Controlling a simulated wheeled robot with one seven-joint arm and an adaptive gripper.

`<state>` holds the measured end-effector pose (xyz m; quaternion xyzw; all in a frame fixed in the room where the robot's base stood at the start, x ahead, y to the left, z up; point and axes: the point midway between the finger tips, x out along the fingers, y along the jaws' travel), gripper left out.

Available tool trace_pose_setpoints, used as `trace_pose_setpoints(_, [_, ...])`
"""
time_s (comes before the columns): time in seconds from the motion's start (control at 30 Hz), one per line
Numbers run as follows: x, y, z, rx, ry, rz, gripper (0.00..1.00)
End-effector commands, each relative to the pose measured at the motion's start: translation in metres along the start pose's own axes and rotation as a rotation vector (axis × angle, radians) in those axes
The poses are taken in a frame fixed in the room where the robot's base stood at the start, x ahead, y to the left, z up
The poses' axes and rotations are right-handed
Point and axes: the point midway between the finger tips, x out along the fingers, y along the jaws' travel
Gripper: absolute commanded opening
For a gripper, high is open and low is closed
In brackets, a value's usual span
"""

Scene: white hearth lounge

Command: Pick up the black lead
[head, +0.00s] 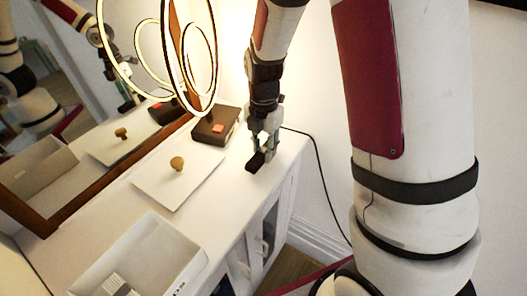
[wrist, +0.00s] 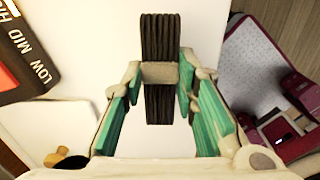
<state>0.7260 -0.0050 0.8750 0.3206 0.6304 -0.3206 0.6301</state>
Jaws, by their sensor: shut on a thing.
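The black lead (wrist: 160,35) is a folded bundle of dark cable with a pale band around its middle. In the wrist view it lies lengthwise between the green finger pads of my gripper (wrist: 159,78), which is shut on it around the band. In the head view my gripper (head: 261,147) points down at the right part of the white cabinet top, with the dark lead (head: 255,163) at its fingertips. Whether the lead touches the top or is just above it, I cannot tell.
A ring lamp's dark base (head: 214,128) with an orange switch stands left of my gripper. A white sheet with a wooden knob (head: 177,164) and a white tray (head: 150,252) lie nearer the front. A framed mirror (head: 60,205) stands left. The cabinet's right edge is close.

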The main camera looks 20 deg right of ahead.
Motion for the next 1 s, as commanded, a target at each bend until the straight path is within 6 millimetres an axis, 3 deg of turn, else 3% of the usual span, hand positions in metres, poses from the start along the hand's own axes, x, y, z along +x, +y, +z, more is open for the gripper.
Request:
trace_pose_setpoints(0.13, [-0.022, -0.001, -0.001, 0.000, -0.002, 0.004, 0.00])
trace_pose_setpoints(0.5, [-0.027, -0.068, -0.050, -0.002, 0.000, 0.000, 0.00])
trace_pose_setpoints(0.8, [-0.032, -0.110, -0.080, -0.001, -0.001, 0.001, 0.00])
trace_pose_setpoints(1.0, [-0.035, -0.113, -0.082, -0.001, 0.001, -0.003, 0.00])
